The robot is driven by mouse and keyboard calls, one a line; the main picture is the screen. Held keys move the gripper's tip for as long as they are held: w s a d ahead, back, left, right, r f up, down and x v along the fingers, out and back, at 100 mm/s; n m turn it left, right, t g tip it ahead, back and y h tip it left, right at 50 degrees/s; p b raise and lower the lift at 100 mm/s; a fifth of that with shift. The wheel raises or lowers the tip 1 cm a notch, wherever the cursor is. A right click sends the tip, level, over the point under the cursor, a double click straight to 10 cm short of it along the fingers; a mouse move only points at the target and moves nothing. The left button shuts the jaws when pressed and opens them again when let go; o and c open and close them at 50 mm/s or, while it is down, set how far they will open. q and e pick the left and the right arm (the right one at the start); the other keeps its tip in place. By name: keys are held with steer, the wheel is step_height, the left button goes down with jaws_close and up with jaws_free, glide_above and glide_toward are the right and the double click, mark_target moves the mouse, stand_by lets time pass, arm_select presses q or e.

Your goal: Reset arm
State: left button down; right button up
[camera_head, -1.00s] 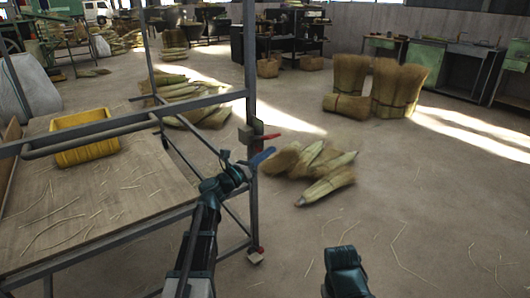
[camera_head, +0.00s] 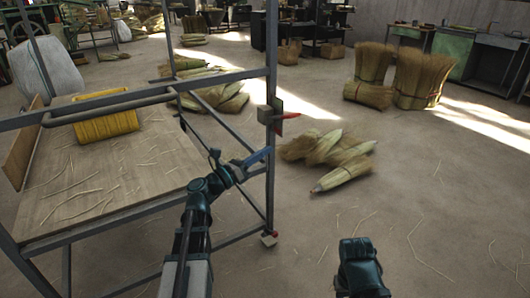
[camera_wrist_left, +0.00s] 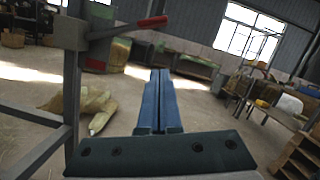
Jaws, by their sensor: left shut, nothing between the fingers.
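My left gripper (camera_head: 258,157) is shut and empty, its blue fingers together beside the right front post of the metal frame in the head view. In the left wrist view its closed fingers (camera_wrist_left: 159,100) point out into the room. My left arm comes up from the bottom of the head view, bent at the wrist. My right arm (camera_head: 358,265) shows only as a dark link at the bottom; its gripper is out of the picture.
A metal-framed table (camera_head: 70,215) with a yellow crate (camera_head: 106,122) and loose straw stands close at left. A red lever (camera_head: 285,118) sticks out from its post, just above my left gripper. Broom heads (camera_head: 340,160) lie on the floor beyond. The floor at right is mostly clear.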

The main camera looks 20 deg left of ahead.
arm_select(q)
steer(key=s+d+f+m+g+y, duration=0.1)
steer(key=s+d+f+m+g, duration=0.55)
steer(key=d+f+m, duration=0.45)
steer(key=s+d+f+m+g+y, duration=0.1)
steer(key=s+d+f+m+g, duration=0.6)
steer(key=d+m, duration=0.5)
steer(key=s+a+f+m+g+y, duration=0.2)
steer(key=s+f+m+g+y, duration=0.2)
steer(key=s+f+m+y, duration=0.85)
step_height(320, 180, up, 40)
steer(key=w+m+h+p, duration=0.2)
steer(key=p, duration=3.4)
steer(key=shift+a, duration=0.15)
steer(key=shift+a, duration=0.1)
